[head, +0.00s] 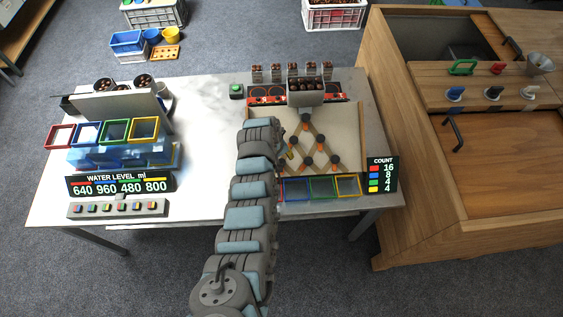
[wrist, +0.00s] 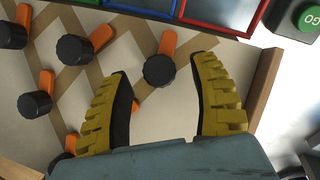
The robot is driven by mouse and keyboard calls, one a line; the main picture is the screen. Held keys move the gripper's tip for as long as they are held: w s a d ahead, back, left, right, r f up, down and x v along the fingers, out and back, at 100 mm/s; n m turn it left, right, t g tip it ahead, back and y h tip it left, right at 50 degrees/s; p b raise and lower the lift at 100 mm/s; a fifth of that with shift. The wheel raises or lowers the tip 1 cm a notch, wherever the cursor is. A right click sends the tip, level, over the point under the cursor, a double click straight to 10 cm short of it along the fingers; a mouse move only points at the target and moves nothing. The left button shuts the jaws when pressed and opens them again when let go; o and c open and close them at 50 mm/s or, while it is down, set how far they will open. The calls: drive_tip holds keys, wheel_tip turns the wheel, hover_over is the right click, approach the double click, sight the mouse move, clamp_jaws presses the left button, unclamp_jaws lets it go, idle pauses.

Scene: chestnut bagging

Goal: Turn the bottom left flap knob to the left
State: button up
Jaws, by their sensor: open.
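The flap board (head: 345,125) carries black knobs with orange flaps in a triangle on the table's right side. The wrist view shows the board turned round, with the bins at the top. The bottom left knob (wrist: 158,73) is a black ridged cylinder there, with its orange flap (wrist: 168,43) pointing toward the bins. My gripper (wrist: 161,66) is open, with its yellow ridged fingers on either side of this knob in the picture; no contact is visible. In the head view my gripper (head: 290,155) is at the board's lower left, and my arm hides this knob.
Other knobs, such as the bottom middle one (wrist: 75,48), stand close by. Colour-framed bins, including a green one (head: 320,196), line the board's lower edge. A wooden side rail (wrist: 264,85) and a green GO button (wrist: 308,18) lie beyond the right finger. A count display (head: 382,174) stands right.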

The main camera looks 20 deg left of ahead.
drive_tip(key=shift+x, duration=1.25)
drive_tip(key=shift+f, duration=0.1)
drive_tip(key=shift+c, duration=0.3)
clamp_jaws()
